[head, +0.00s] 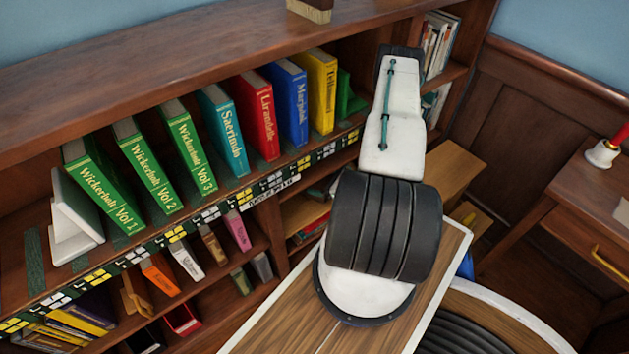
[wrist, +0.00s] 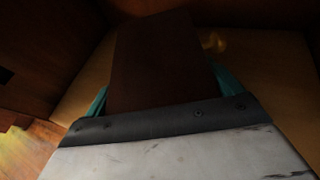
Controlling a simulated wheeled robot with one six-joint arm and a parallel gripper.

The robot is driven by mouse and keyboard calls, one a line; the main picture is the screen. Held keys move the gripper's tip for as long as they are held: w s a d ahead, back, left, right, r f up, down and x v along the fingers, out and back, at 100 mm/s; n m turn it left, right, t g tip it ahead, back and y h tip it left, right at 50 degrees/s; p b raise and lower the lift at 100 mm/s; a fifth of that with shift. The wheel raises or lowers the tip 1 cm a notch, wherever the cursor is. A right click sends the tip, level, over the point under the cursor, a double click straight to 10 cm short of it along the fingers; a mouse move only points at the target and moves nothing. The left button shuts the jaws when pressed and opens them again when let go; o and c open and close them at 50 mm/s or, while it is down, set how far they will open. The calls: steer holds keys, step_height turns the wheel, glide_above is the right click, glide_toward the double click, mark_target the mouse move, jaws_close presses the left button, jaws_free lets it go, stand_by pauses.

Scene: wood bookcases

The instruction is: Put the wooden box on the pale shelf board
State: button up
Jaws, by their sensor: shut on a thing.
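In the wrist view, my gripper (wrist: 162,92) is shut on a dark brown wooden box (wrist: 155,60), with a teal finger at each side of it. A tan board (wrist: 262,75) shows behind and around the box; it may be the pale shelf board. I cannot tell whether the box touches it. In the head view, my arm reaches towards the right end of the bookcase and hides the gripper and the held box. A tan board (head: 450,168) shows just right of my arm, and another (head: 302,213) lies inside the bookcase, left of it.
Coloured books (head: 255,115) stand along the upper shelf, left of my arm. A small block (head: 310,9) sits on the bookcase top. A desk (head: 565,235) with a red-handled bell (head: 603,152) stands at right. A brass knob (wrist: 213,42) shows beyond the held box.

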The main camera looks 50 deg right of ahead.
steer(key=shift+s+d, duration=0.1)
steer(key=shift+f, duration=0.1)
steer(key=o, duration=1.1)
steer(key=shift+f, duration=0.15)
steer(key=shift+r, duration=0.25)
steer(key=s, duration=0.4)
steer(key=s+d, duration=0.1)
steer(key=s, duration=0.8)
steer(key=shift+d+r, duration=0.15)
steer(key=shift+d, duration=0.25)
steer(key=shift+w, duration=0.1)
